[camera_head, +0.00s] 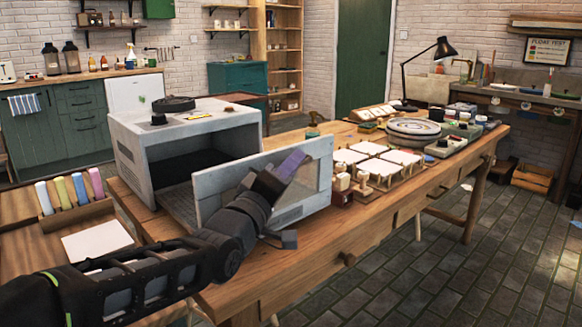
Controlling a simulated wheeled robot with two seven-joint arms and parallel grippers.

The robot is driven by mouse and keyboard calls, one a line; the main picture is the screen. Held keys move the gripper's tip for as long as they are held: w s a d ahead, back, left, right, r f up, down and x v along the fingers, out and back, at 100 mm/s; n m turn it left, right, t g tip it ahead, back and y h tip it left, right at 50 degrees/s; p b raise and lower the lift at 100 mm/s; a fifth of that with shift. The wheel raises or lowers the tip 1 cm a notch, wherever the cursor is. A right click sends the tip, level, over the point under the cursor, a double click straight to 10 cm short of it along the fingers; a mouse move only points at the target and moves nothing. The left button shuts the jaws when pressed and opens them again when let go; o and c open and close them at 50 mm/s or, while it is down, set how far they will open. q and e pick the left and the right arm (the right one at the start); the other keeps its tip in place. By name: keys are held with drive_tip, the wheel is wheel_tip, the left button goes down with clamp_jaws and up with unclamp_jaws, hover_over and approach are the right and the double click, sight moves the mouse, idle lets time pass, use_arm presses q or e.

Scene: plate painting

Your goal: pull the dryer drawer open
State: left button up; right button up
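The dryer (185,135) is a worn light-grey box at the left end of the wooden workbench, with a dark opening at its front. Its drawer (318,165) stands pulled out: the pale front panel with a glass window is well clear of the box, and part of the tray floor shows between them. My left gripper (280,195) is in front of this panel, close against it, with a purple part above and a dark-grey part below. The drawer's handle and any grip on it are hidden by the gripper. My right gripper is not in view.
A wooden rack with coloured bars (78,188) and a white sheet (97,241) lie left of the dryer. White tiles (377,168) and a round turntable (414,127) sit farther along the workbench (345,235). Floor (430,270) is clear in front.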

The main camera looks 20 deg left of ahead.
sight(242, 175)
use_arm(q)
drive_tip(key=shift+o, duration=0.7)
drive_tip(key=shift+s, duration=0.55)
drive_tip(key=v, duration=0.6)
drive_tip(key=shift+s+a+f+p, duration=0.15)
drive_tip(key=shift+s+f+p, duration=0.05)
drive_tip(key=shift+s+p, duration=0.2)
